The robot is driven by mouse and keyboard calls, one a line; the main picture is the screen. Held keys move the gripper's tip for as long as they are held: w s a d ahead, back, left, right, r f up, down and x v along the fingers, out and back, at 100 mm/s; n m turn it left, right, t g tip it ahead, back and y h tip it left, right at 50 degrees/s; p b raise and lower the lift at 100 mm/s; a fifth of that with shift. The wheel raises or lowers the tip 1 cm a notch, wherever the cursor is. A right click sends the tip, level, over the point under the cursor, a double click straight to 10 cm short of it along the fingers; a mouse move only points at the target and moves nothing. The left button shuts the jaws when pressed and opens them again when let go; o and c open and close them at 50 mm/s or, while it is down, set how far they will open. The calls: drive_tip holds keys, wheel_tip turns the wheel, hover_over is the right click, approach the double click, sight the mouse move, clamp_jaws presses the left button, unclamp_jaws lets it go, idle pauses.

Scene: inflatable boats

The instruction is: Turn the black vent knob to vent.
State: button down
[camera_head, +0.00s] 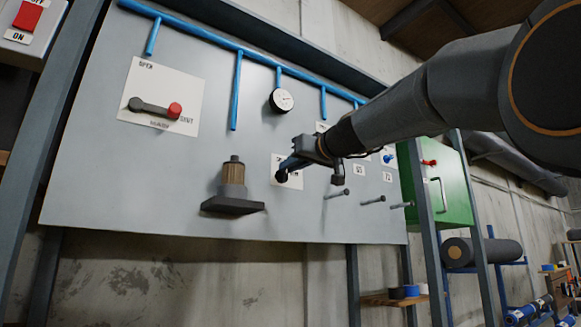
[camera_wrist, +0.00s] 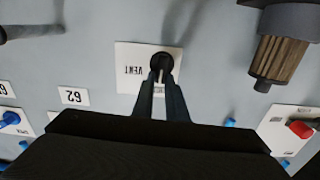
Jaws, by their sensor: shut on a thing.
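The black vent knob (camera_wrist: 162,61) sits on a white label plate (camera_wrist: 128,60) on the grey panel. In the wrist view, where the lettering appears upside down, the word VENT reads to the left of the knob; other lettering below the knob is mostly hidden. My gripper (camera_wrist: 160,76) is shut on the knob, with its two narrow fingers reaching up to it from below in that view. In the head view my gripper (camera_head: 284,172) is at the white plate, and the fingers hide much of the plate and knob.
A red-tipped lever (camera_head: 155,107), a round gauge (camera_head: 282,101) and blue pipes (camera_head: 236,90) are on the panel. Several pegs (camera_head: 372,200) stick out at lower right, near a green cabinet (camera_head: 455,190).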

drive_tip(key=shift+w+d+f+m+b, duration=0.2)
drive_tip(key=shift+d+f+m+b, duration=0.1)
drive_tip(key=shift+m, duration=1.95)
drive_tip(key=shift+w+d+f+m+b, duration=0.15)
drive_tip(key=shift+d+m+b, duration=0.15)
drive_tip(key=shift+m, duration=1.9)
drive_tip(key=shift+w+d+f+m+b, duration=0.2)
drive_tip(key=shift+f+m+b, duration=0.1)
drive_tip(key=shift+m, duration=1.95)
drive_tip(key=c, duration=1.8)
unclamp_jaws()
drive_tip(key=shift+o, duration=0.2)
drive_tip(key=shift+s+d, duration=0.1)
drive_tip(key=b+v, duration=0.3)
drive_tip(key=v, duration=0.4)
drive_tip(key=shift+s+d, duration=0.15)
drive_tip(key=shift+s, duration=0.1)
